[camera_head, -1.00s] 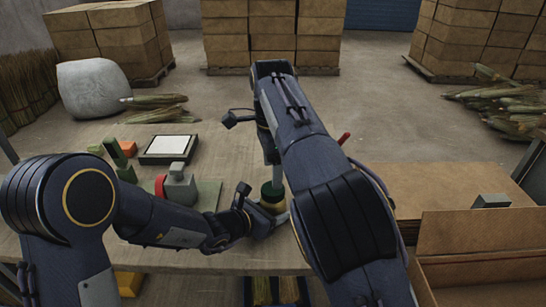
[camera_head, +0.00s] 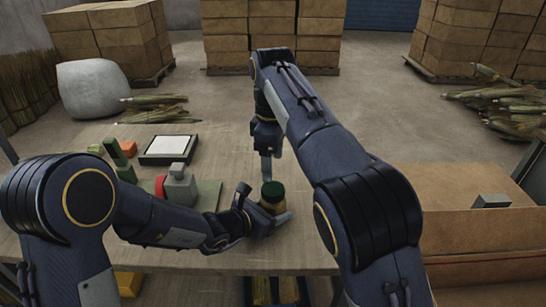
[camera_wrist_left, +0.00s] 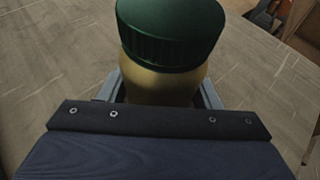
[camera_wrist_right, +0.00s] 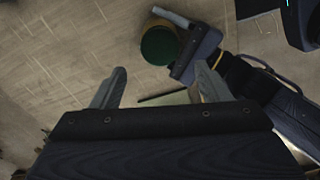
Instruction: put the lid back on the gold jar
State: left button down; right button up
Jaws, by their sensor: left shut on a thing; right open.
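The gold jar (camera_head: 271,207) stands on the table at the front middle, with its dark green lid (camera_head: 273,190) on top. In the left wrist view the gold body (camera_wrist_left: 160,86) sits between the fingers, and the ribbed green lid (camera_wrist_left: 170,32) covers its mouth and looks level. My left gripper (camera_head: 268,213) is shut around the jar's body, below the lid. My right gripper (camera_head: 266,172) is above and behind the jar, pointing down. In the right wrist view its fingers (camera_wrist_right: 160,88) are apart and empty, and the lid (camera_wrist_right: 159,45) lies beyond them.
An open cardboard box (camera_head: 480,235) stands at the right. Bare table lies behind the jar.

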aim_at(273, 188)
jog(key=n, duration=0.3)
jog(key=shift+r, duration=0.15)
jog(key=shift+f, duration=4.05)
